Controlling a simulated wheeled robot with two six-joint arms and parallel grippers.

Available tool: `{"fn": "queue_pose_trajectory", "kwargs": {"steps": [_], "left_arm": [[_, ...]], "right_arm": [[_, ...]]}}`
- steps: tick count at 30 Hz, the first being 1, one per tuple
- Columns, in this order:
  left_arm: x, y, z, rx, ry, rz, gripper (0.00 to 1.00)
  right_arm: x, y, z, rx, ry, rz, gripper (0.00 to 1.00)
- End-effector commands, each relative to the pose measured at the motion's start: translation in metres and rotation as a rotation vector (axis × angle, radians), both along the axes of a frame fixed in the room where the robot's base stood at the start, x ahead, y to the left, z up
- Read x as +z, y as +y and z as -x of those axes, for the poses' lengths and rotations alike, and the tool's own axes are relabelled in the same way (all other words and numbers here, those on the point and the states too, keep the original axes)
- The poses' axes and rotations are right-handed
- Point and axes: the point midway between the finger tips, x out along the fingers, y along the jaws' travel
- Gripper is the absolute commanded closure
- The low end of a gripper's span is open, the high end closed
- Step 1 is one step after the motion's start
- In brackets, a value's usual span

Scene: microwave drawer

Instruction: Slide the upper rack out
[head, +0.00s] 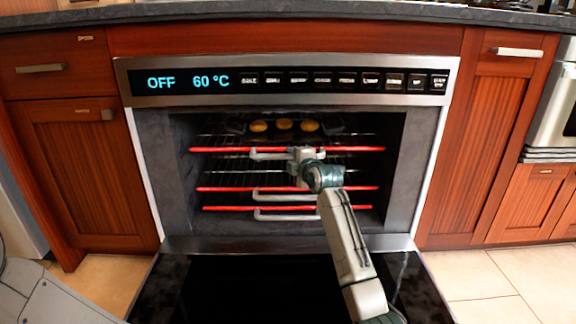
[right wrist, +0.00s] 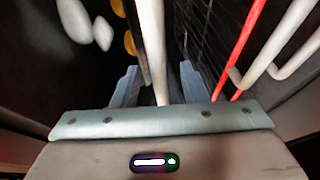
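The upper rack (head: 220,150) sits inside the open oven, with a red front rail and a pale handle (head: 268,155) along its front. My right gripper (head: 304,155) is at this handle, near the middle of the rail. In the right wrist view, the handle bar (right wrist: 152,45) runs between the two fingers of my right gripper (right wrist: 160,80). Gaps show on both sides of the bar, so the fingers look open around it. Several yellow round items (head: 284,124) sit on a dark tray at the rack's back. My left gripper is out of view.
Two lower racks have red rails (head: 225,188) (head: 230,208) and pale handles below the upper one. The oven door (head: 230,275) is folded down in front. The control panel (head: 300,81) reads OFF and 60 °C. Wooden cabinets (head: 85,165) flank the oven.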

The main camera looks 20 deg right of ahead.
Motion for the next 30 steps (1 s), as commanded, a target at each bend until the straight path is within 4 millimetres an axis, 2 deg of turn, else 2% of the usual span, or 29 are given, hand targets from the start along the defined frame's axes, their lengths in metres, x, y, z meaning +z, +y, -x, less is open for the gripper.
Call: {"fn": "queue_pose_trajectory", "kwargs": {"steps": [1,7,18,20,24,30], "left_arm": [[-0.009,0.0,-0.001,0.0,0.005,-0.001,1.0],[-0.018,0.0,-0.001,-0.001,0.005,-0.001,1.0],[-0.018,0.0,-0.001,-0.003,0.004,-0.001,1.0],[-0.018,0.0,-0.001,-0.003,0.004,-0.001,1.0],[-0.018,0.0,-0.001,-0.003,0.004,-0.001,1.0],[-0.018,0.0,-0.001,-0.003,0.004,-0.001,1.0]], "right_arm": [[-0.005,0.002,-0.008,0.001,-0.001,0.0,0.6],[-0.007,0.004,-0.027,0.001,0.0,0.0,0.6],[-0.005,0.004,-0.032,0.0,-0.001,0.0,0.6],[-0.005,0.004,-0.032,0.0,-0.001,0.0,0.7],[-0.005,0.004,-0.032,0.0,-0.001,0.0,0.98],[-0.005,0.004,-0.031,0.0,0.0,0.0,1.0]]}}
